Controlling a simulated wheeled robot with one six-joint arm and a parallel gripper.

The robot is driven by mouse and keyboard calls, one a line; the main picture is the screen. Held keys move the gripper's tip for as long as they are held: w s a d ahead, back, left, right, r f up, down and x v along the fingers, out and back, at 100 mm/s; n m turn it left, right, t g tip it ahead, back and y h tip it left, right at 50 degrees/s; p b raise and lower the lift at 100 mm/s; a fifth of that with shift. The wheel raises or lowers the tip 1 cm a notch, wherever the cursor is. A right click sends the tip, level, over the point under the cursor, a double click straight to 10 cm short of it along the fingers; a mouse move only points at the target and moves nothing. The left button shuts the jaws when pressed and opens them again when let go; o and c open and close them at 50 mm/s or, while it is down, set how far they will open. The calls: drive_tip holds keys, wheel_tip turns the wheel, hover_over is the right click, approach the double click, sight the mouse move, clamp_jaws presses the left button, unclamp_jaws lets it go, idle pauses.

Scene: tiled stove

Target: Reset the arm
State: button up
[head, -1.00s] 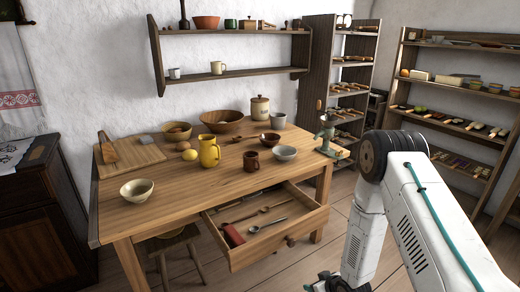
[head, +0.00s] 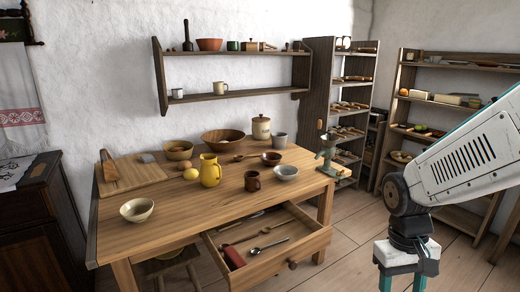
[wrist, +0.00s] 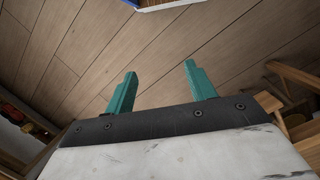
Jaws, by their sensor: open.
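My gripper (head: 403,284) hangs at the lower right of the head view, pointing down, right of the table and clear of it. In the wrist view its two teal fingers (wrist: 158,85) stand well apart with nothing between them. They are over bare floorboards (wrist: 150,50). The fingertips are cut off by the bottom edge of the head view.
The wooden table (head: 190,217) carries bowls, a yellow jug (head: 210,171), a brown mug (head: 252,181) and a metal grinder (head: 327,150). Its front drawer (head: 285,263) stands open with utensils inside. Shelves (head: 340,100) line the back wall. Floor right of the table is free.

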drive_tip(key=s+a+r+t, duration=0.1)
drive_tip(key=s+r+t, duration=0.2)
drive_tip(key=s+r, duration=0.8)
drive_tip(key=shift+a+r+m+y, duration=0.3)
drive_tip(key=shift+a+r+y, duration=0.1)
drive_tip(key=shift+r, duration=0.55)
